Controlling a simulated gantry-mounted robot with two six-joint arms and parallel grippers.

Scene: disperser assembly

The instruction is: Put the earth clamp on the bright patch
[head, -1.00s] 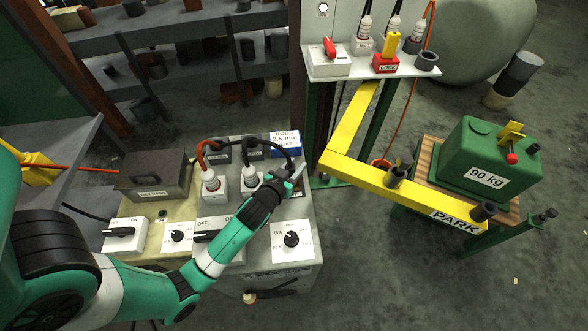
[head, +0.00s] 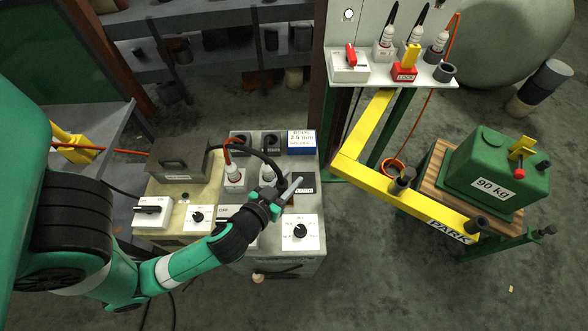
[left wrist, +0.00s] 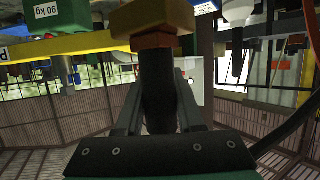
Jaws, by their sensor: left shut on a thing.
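My left gripper (head: 284,193) hangs over the front part of the grey machine, beside the EARTH label (head: 305,190). In the left wrist view its fingers are shut on a dark cylindrical piece (left wrist: 157,85) with an orange-brown collar and a tan-yellow end. I cannot tell for sure that this is the earth clamp. A black cable (head: 262,156) arcs down to the gripper. A yellow piece (head: 72,146) with a red cable lies on the grey bench at the left. I cannot make out a bright patch. My right gripper is out of view.
White plugs with cables (head: 234,178), a grey box (head: 178,161) and white switch panels (head: 299,232) crowd the machine. A yellow PARK bar (head: 410,198) and the green 90 kg weight (head: 492,187) stand to the right.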

